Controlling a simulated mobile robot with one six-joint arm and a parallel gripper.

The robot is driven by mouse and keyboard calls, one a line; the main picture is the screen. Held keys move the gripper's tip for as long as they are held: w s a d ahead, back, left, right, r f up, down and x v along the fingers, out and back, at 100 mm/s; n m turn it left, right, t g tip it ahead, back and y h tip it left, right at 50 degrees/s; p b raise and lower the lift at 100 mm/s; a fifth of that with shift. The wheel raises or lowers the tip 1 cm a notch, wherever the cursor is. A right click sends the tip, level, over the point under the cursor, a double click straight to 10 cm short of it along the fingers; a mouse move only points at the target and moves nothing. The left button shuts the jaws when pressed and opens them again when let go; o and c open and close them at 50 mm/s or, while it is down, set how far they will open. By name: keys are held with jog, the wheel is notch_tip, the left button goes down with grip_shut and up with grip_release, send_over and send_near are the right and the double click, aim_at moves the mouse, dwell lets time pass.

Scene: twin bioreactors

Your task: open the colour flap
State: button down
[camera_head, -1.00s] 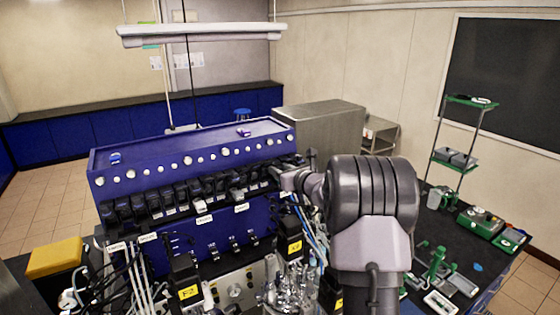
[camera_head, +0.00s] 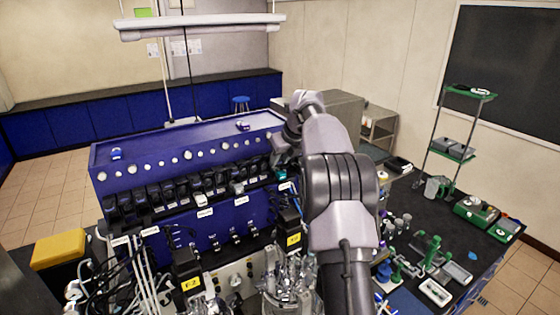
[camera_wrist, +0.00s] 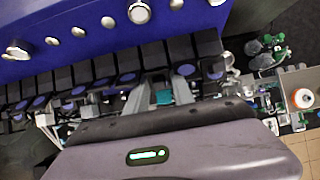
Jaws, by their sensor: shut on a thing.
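The blue bioreactor console (camera_head: 240,155) has a row of black pump flaps (camera_head: 165,193) along its front. In the wrist view the black flaps (camera_wrist: 125,62) have blue round marks. My gripper (camera_wrist: 165,93) is at the right end of this row, with its two fingers shut on a small teal piece (camera_wrist: 163,97). I take this piece to be the colour flap, but most of it is hidden by the fingers and wrist. Teal also shows below my gripper in the head view (camera_head: 282,174). I cannot tell how far the flap is tilted.
Glassware and tubing (camera_head: 290,275) crowd the bench below the console. A yellow box (camera_head: 58,250) stands at the left. Green-and-white lab items (camera_head: 430,250) lie on the black bench at the right. A lamp bar (camera_head: 200,24) hangs above.

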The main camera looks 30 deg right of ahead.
jog(key=shift+g, duration=0.5)
jog(key=c, duration=1.4)
grip_release()
jog(key=shift+w, duration=0.1)
jog(key=v, duration=1.7)
jog(key=shift+r, duration=0.15)
